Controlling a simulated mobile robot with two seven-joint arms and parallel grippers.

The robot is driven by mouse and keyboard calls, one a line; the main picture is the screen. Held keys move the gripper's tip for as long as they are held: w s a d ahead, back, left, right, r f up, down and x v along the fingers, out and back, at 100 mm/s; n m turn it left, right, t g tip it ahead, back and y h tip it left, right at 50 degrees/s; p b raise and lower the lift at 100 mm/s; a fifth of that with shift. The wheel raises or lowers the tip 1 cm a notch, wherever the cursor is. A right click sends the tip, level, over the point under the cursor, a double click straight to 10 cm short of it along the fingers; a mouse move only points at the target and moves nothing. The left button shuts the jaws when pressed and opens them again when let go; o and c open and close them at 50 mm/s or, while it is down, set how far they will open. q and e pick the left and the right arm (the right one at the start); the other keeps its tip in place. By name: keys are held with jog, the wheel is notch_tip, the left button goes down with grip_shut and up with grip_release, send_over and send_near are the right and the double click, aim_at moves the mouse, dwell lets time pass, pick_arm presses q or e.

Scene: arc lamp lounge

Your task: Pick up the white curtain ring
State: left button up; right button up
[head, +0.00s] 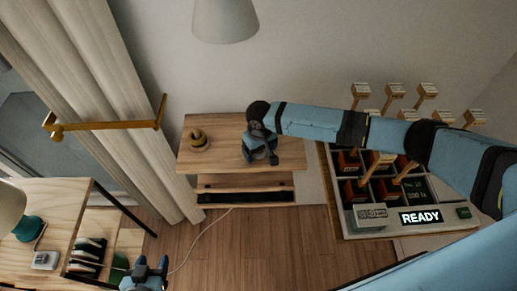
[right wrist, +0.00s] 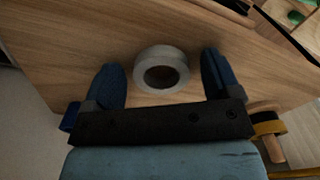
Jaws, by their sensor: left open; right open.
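The white curtain ring (right wrist: 148,82) lies flat on the wooden table top in the right wrist view. My right gripper (right wrist: 160,66) is open, with one dark blue finger on each side of the ring and a gap between each finger and it. In the head view my right gripper (head: 260,158) is over the right part of the small wooden table (head: 222,127), pointing down, and largely hides the ring there. My left gripper (head: 150,263) is open at the bottom edge of the head view, away from this table.
A brass-coloured ringed object (head: 198,141) stands on the table's left part. A lamp shade (head: 225,18) hangs above. A console with a READY display (head: 421,218) and upright levers is at right. A desk (head: 40,205) stands at left, with a brass rod (head: 110,126) by the curtain.

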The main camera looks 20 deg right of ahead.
jog(key=c, duration=1)
jog(key=shift+r, duration=0.1)
